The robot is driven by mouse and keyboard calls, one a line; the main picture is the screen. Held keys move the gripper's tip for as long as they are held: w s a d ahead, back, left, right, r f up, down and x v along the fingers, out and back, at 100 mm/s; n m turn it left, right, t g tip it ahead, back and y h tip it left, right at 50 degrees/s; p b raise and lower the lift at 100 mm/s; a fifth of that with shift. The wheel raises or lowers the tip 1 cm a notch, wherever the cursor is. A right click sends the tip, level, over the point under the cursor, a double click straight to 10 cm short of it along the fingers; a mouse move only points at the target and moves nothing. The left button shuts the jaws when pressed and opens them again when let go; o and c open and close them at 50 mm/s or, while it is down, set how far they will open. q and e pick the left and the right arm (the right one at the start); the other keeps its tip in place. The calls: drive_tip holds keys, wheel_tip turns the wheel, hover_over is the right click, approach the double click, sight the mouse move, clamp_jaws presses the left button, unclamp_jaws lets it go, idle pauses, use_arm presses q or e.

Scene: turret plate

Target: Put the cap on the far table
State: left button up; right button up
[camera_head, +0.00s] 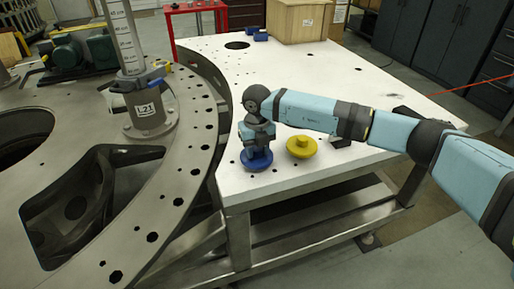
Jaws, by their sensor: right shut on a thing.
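My right gripper (257,148) comes in from the right and points down near the front edge of the white table (330,75). It is shut on a blue round cap (258,165), at or just above the tabletop; I cannot tell whether they touch. A yellow round cap (302,148) with a raised knob sits on the white table just right of the gripper. My left gripper is not in view. A red table (240,14) with small items on it stands at the back; I cannot tell which table counts as the far one.
A large grey ring plate with holes (195,165) borders the white table on the left, with a post labelled 1-21 (148,108) on it. A wooden box (298,20) and small blue objects (256,34) are at the white table's back. Its middle is clear.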

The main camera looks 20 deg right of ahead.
drive_tip(key=o, duration=0.6)
drive_tip(key=shift+f, duration=0.15)
drive_tip(key=o, duration=0.4)
